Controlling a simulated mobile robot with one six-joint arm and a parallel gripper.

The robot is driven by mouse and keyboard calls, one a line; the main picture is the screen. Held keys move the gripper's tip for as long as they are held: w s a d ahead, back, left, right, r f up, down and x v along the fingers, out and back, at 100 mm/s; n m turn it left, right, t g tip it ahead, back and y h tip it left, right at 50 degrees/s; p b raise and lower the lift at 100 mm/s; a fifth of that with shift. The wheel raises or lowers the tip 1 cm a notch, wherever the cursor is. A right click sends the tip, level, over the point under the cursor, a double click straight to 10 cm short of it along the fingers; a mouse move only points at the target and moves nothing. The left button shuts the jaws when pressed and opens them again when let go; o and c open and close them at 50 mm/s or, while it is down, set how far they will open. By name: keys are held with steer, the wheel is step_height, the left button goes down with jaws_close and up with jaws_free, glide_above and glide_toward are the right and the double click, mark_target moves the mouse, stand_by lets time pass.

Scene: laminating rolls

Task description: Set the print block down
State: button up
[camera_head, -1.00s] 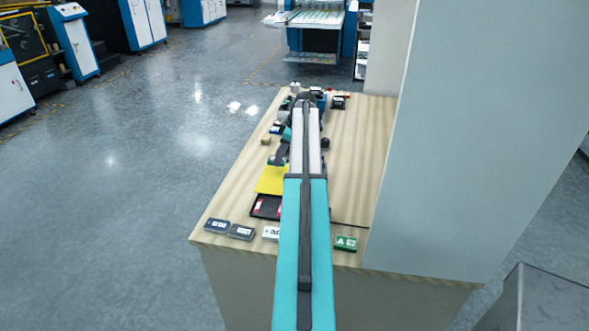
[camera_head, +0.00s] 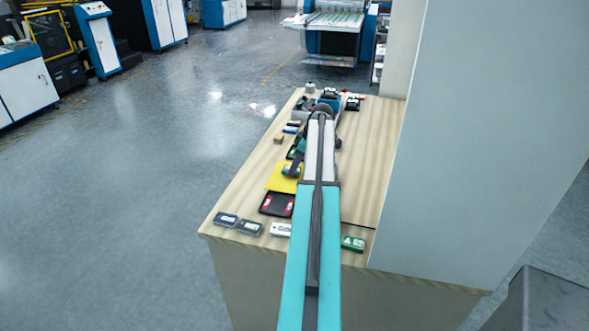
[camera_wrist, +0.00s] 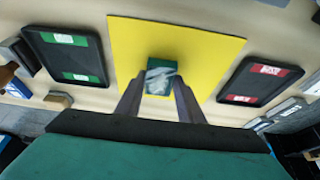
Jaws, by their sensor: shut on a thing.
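The print block (camera_wrist: 160,80) is a small dark green block with a scuffed grey-white face. In the wrist view it sits between the two fingers of my gripper (camera_wrist: 160,95), which is shut on it. Behind it in that view is a yellow sheet (camera_wrist: 205,50); I cannot tell whether the block touches it. In the head view the yellow sheet (camera_head: 281,183) shows left of my arm, with my gripper (camera_head: 291,171) over or beside it. The block is not clear there.
A black tray with green labels (camera_wrist: 92,50) lies left of the sheet in the wrist view, and one with red labels (camera_wrist: 237,82) right. Several blocks, including a green one (camera_head: 353,243), line the table's near edge. A tall grey panel (camera_head: 480,150) stands at right.

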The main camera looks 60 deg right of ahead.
steer(key=shift+f, duration=0.4)
steer(key=o, duration=1.1)
steer(key=shift+r, duration=0.25)
steer(key=shift+b+v, duration=1.45)
steer(key=shift+v, duration=4.45)
